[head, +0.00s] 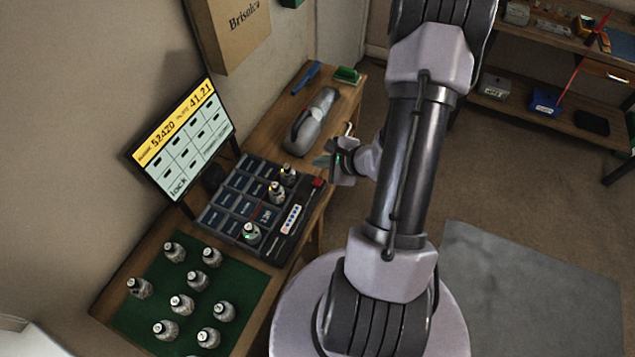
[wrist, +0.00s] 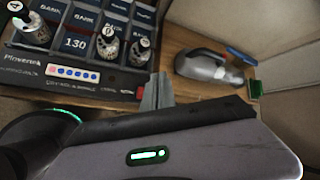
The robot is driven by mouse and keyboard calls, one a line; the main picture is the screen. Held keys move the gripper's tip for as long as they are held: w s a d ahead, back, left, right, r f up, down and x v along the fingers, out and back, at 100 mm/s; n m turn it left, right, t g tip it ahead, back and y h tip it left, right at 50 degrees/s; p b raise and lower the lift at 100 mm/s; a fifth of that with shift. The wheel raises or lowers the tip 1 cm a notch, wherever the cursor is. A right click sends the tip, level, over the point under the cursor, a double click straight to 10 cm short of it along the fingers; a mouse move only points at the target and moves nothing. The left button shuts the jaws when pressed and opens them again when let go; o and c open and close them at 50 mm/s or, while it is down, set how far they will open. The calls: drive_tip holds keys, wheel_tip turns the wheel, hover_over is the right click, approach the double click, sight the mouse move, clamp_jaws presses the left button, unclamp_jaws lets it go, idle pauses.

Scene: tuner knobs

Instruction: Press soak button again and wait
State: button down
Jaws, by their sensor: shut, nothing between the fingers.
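The tuner panel (head: 232,205) lies on the bench, a dark tray of labelled cells with a few numbered knobs in it. Its near edge has a strip of coloured buttons (head: 291,218) and a red button (head: 318,183). In the wrist view the strip (wrist: 73,72) and the red button (wrist: 139,93) are both clear of my fingers. I cannot read any soak label. My gripper (head: 326,160) is shut and empty, beyond the panel's right end in the head view. In the wrist view its fingers (wrist: 157,92) show just right of the red button.
A screen (head: 185,140) with a yellow band and a "lock" cell stands behind the panel. A grey handheld vacuum (head: 312,122) lies near my gripper. Several more knobs stand on a green mat (head: 135,320). A green brush (head: 347,75) lies at the bench's far end.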

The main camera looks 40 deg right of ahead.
sight(320, 183)
wheel_tip(320, 183, down, 6)
drive_tip(key=b, duration=0.3)
drive_tip(key=shift+r+b, duration=0.25)
drive_tip(key=shift+b, duration=0.15)
drive_tip(key=shift+f, duration=0.2)
drive_tip(key=shift+f+b, duration=0.1)
drive_tip(key=shift+b, duration=0.3)
idle(0.9)
drive_tip(key=shift+f+b, duration=0.3)
drive_tip(key=shift+b, duration=0.2)
drive_tip(key=shift+f+b, duration=0.5)
drive_tip(key=shift+b, duration=0.2)
idle(0.6)
drive_tip(key=shift+r, duration=0.1)
drive_tip(key=shift+r+p, duration=0.55)
drive_tip(key=shift+r, duration=0.3)
